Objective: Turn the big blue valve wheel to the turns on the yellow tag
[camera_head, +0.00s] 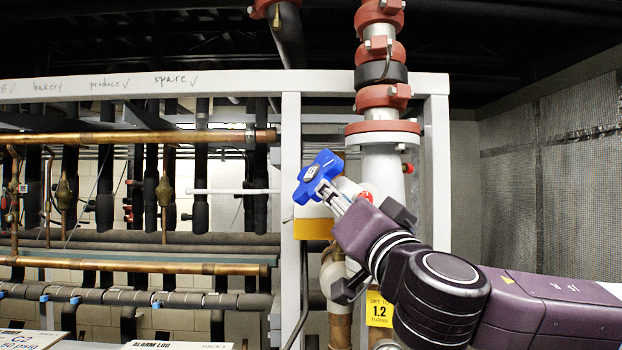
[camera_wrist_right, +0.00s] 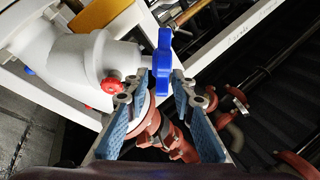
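The big blue valve wheel (camera_head: 318,176) sits on the pale valve body at the centre of the head view. In the right wrist view the wheel (camera_wrist_right: 164,58) appears nearly edge-on, just past and between the fingertips. My right gripper (camera_head: 336,199) reaches it from the lower right. Its two fingers (camera_wrist_right: 162,80) are spread, with the wheel's near rim between their tips; whether either finger touches it I cannot tell. My left gripper is out of view.
A white frame post (camera_head: 291,200) stands left of the valve. A white vertical pipe with red couplings (camera_head: 381,129) rises behind it. A small red knob (camera_wrist_right: 111,85) is near the left finger. Copper pipes (camera_head: 130,138) run at left; a mesh wall (camera_head: 555,170) closes the right.

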